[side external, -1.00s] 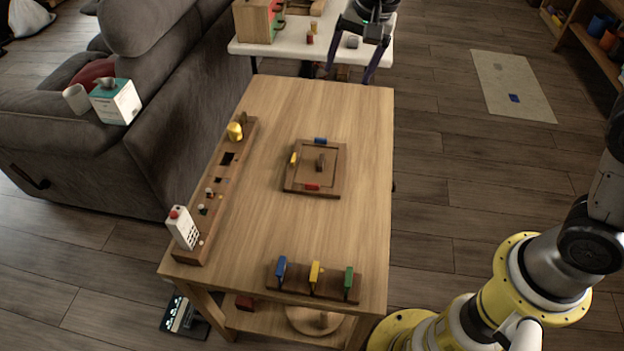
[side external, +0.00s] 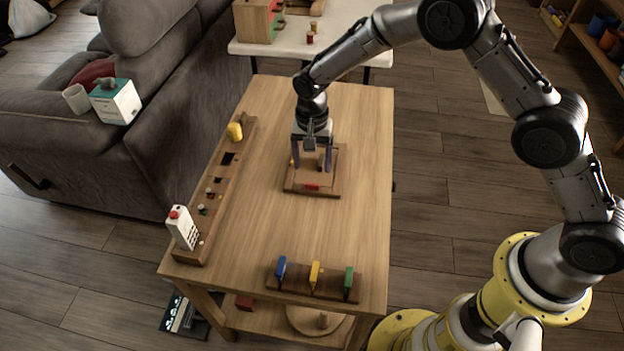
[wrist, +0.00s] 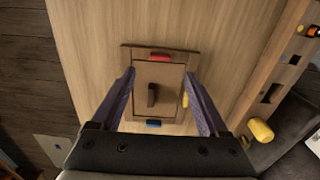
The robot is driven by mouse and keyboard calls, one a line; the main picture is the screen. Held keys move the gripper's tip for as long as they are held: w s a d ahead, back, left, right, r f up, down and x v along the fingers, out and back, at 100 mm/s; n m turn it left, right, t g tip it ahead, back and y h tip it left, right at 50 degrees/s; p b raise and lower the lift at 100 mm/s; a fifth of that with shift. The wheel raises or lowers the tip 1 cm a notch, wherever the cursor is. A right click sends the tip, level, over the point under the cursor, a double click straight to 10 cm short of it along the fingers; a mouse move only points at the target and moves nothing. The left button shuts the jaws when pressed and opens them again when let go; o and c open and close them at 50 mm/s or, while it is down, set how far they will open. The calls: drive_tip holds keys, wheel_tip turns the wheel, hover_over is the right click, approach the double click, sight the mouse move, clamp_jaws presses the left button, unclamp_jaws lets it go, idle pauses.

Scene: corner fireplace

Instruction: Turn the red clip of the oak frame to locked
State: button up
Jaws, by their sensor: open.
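The oak frame (side external: 330,193) lies flat on the wooden table; it also shows in the wrist view (wrist: 130,58). Its red clip (side external: 312,187) is on the side nearest the external camera, and in the wrist view the red clip (wrist: 160,57) is at the top. A yellow clip (wrist: 186,100) and a blue clip (wrist: 154,124) sit on two other sides. A dark knob (wrist: 152,95) stands on the centre panel. My gripper (side external: 311,167) is open and empty above the frame, pointing down. Its fingers straddle the panel in the wrist view, apart from the red clip.
A rack with blue, yellow and green levers (side external: 315,275) stands at the front. The table between them is clear.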

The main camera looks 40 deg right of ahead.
sight(312, 184)
wheel_tip(312, 184, down, 7)
drive_tip(key=shift+f, duration=0.15)
idle(0.4)
clamp_jaws()
